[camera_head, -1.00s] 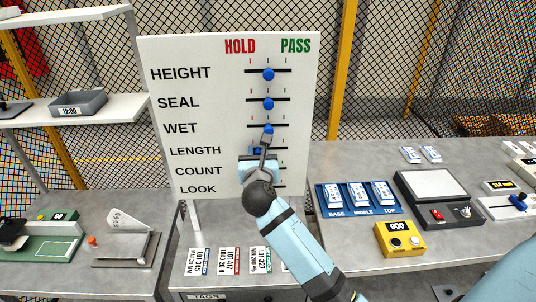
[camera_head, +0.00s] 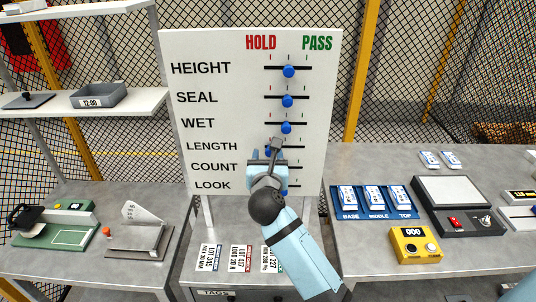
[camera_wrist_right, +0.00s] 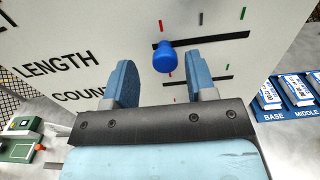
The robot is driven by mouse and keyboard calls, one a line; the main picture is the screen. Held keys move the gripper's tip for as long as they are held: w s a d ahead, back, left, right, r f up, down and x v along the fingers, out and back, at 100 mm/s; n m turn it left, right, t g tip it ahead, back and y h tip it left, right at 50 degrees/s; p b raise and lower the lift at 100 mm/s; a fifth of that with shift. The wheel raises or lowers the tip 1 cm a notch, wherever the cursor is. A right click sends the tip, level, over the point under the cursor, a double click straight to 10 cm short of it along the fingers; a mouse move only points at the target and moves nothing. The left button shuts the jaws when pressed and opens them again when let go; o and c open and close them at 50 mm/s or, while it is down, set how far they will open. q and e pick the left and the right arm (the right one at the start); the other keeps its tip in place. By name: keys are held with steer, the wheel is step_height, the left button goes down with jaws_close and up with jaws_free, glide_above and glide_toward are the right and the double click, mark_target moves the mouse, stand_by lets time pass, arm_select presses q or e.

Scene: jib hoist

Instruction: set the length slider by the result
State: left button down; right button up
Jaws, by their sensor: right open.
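The white board (camera_head: 238,112) has rows of blue slider knobs between HOLD and PASS. My right gripper (camera_head: 271,152) is in front of the LENGTH row and hides part of it. In the right wrist view the LENGTH slider knob (camera_wrist_right: 166,61) sits near the left, red-marked end of its black slot (camera_wrist_right: 220,38). The open fingers (camera_wrist_right: 160,75) stand either side below the knob, apart from it. In the head view a bit of this knob (camera_head: 268,152) shows beside the gripper. The HEIGHT (camera_head: 289,71), SEAL (camera_head: 287,101) and WET (camera_head: 286,128) knobs sit mid-slot. My left gripper is out of view.
On the right table are a blue rack (camera_head: 348,212) of BASE, MIDDLE and TOP packs, a yellow counter (camera_head: 416,246) reading 000 and a grey device (camera_head: 452,190). Lot tags (camera_head: 240,258) lie below the board. A grey bin (camera_head: 98,96) sits on the left shelf.

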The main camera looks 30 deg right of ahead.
steer(key=b+v, duration=0.1)
steer(key=v, duration=0.4)
steer(key=shift+w, duration=0.1)
stand_by(0.3)
steer(key=s+a+f+n+t+y, duration=0.2)
steer(key=s+a+f+n+y, duration=0.35)
steer(key=n, duration=0.95)
steer(key=s+a+f+n+t+y, duration=0.3)
steer(key=f+n+y, duration=0.4)
steer(key=n, duration=0.8)
steer(key=s+f+n+g, duration=0.9)
steer(key=s+f+n, duration=0.6)
steer(key=f, duration=0.5)
steer(key=shift+a, duration=0.35)
